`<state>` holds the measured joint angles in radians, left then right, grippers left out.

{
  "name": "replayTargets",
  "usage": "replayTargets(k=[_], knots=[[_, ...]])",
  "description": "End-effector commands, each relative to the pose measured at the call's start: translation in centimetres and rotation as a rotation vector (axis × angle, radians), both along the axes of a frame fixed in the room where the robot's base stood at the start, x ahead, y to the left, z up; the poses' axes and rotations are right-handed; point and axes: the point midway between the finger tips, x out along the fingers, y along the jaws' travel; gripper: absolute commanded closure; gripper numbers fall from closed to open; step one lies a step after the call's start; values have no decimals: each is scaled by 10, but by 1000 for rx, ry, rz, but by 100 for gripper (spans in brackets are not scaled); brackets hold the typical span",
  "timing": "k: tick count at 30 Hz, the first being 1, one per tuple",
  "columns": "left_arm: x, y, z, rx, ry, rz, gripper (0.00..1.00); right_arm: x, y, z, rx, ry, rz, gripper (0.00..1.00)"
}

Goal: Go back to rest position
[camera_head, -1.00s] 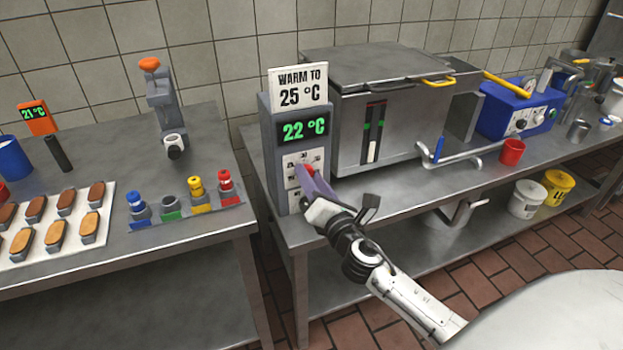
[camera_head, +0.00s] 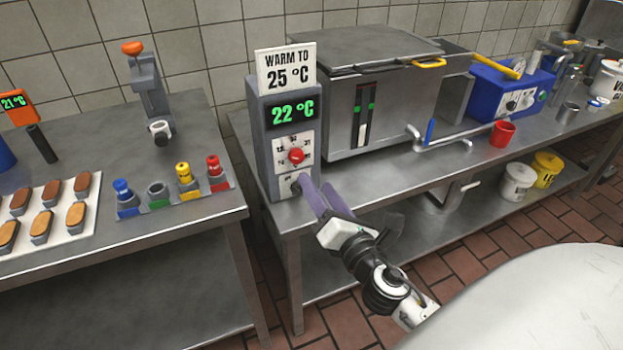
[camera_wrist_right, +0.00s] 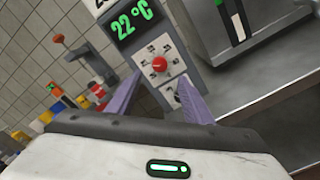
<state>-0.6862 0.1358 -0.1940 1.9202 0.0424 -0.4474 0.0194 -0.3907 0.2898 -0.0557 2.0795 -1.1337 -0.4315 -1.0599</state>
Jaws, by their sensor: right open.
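My right gripper (camera_head: 318,196) is open and empty, its purple fingers pointing up and left just below the red dial. In the right wrist view its two fingers (camera_wrist_right: 158,108) stand apart with nothing between them. The grey control unit (camera_head: 264,150) stands on the right counter, with a green display (camera_head: 292,113) reading 22 °C. Its red dial (camera_head: 296,156) is fully visible, and the dial also shows in the right wrist view (camera_wrist_right: 159,64). A sign (camera_head: 287,68) on top says WARM TO 25 °C. My left gripper is not in view.
Open floor (camera_head: 480,262) lies in front of the right counter.

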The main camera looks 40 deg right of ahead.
Motion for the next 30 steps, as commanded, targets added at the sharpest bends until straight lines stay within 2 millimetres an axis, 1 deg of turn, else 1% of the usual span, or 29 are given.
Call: replayTargets(k=[1,5,19,21,23,25,26,27,29,30], knots=[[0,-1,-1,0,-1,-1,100,-4,1,-1,1,0,0,54],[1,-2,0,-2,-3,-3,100,-8,2,0,0,0,0,54],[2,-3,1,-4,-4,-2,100,-7,2,1,0,0,0,54],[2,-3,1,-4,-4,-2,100,-8,2,-3,22,5,1,54],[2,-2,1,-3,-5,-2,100,-11,5,-15,92,21,2,54],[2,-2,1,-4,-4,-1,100,-18,12,-40,256,55,0,54],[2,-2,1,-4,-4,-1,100,-23,16,-55,353,76,-4,54],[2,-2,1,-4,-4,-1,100,-31,24,-77,506,106,-16,54],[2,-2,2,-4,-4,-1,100,-47,39,-113,767,158,-54,54],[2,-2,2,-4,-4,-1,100,-60,51,-137,948,193,-92,54]])
